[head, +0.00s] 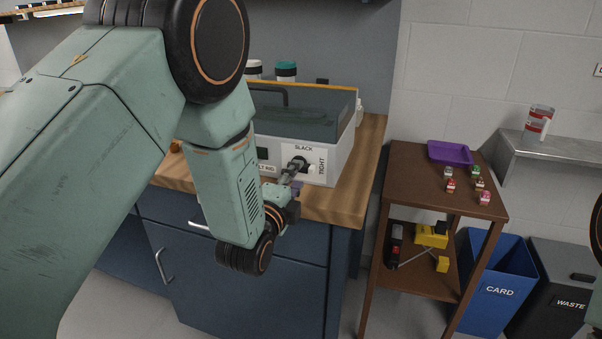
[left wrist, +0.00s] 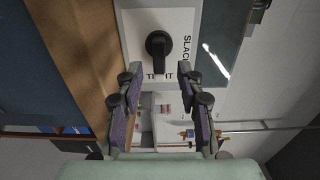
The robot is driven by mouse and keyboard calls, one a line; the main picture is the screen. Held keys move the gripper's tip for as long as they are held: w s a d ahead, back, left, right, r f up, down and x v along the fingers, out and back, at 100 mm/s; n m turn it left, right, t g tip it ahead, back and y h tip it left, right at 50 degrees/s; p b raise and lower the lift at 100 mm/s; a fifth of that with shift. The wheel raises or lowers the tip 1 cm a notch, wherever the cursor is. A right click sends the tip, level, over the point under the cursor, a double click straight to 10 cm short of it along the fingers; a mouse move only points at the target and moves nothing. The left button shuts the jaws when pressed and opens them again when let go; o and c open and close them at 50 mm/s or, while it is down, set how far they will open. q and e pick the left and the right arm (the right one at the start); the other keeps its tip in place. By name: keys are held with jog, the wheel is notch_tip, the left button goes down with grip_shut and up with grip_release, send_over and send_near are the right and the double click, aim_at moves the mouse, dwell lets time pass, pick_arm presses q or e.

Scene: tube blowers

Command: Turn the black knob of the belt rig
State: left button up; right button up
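The belt rig (head: 333,160) is a pale box with a clear cover on the wooden counter. Its front plate reads SLACK and TIGHT. The black knob (left wrist: 158,45) stands on this plate in the left wrist view; its lower part covers the middle of the word TIGHT. In the head view the knob (head: 302,162) is partly hidden by my left gripper (head: 292,174). In the left wrist view my left gripper (left wrist: 160,76) is open, its fingertips just below the knob on either side, with nothing held. I cannot tell any contact. My right gripper is out of view.
A brown side table (head: 405,175) stands to the right with a purple tray (head: 450,152) and several small items on top. Blue (head: 497,285) and dark (head: 560,290) bins stand beyond it. Jars (head: 286,72) show behind the rig. Blue cabinets (head: 290,285) are under the counter.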

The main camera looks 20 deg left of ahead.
aim_at(300, 172)
pick_arm(q)
jog(key=shift+w+f, duration=0.15)
jog(key=shift+w, duration=1.55)
jog(key=shift+d, duration=0.15)
jog(key=shift+c, duration=0.5)
jog(key=c, duration=0.3)
grip_shut()
